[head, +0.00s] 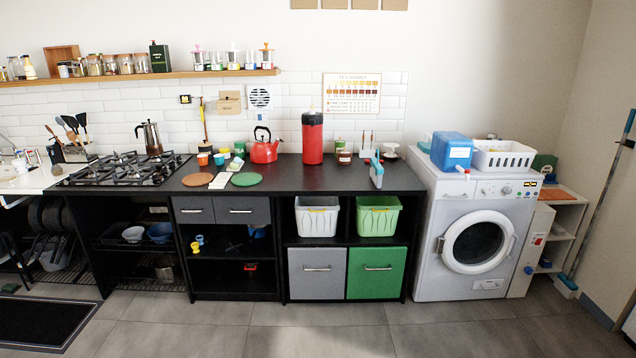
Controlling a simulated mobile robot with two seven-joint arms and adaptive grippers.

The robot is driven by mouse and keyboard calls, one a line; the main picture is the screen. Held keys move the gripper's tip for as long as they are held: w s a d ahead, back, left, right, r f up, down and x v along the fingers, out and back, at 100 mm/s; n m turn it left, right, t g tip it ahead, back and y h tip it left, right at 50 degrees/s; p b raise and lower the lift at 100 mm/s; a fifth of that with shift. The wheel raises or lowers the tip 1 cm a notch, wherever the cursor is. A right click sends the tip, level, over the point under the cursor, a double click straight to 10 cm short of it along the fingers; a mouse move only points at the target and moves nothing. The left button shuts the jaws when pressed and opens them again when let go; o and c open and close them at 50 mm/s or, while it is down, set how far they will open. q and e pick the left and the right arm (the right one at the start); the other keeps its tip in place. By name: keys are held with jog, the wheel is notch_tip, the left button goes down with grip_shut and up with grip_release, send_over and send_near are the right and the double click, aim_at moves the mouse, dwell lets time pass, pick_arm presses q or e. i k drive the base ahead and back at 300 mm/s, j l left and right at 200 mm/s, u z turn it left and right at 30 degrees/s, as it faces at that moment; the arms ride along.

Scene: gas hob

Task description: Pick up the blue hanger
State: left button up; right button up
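I cannot make out a blue hanger for certain in the head view. A small pale blue upright thing (376,172) stands near the front right edge of the black counter (330,178); its shape is too small to tell. Neither of my grippers is in view.
A red kettle (264,150) and a tall red canister (312,140) stand on the counter, right of the gas hob (125,170). A blue container (451,150) and a white basket (503,157) sit on the washing machine (427,205). The grey floor (330,325) in front is clear.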

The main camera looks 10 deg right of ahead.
aim_at(377, 165)
jog(key=i+j+z, duration=0.1)
jog(key=i+z, duration=0.25)
jog(key=i, duration=0.15)
jog(key=i+j+z, duration=0.3)
jog(key=i, duration=0.15)
jog(key=i+l, duration=0.2)
jog(key=i, duration=0.25)
jog(key=i+l, duration=0.15)
jog(key=i, duration=0.35)
jog(key=i+l, duration=0.2)
jog(key=i, duration=0.25)
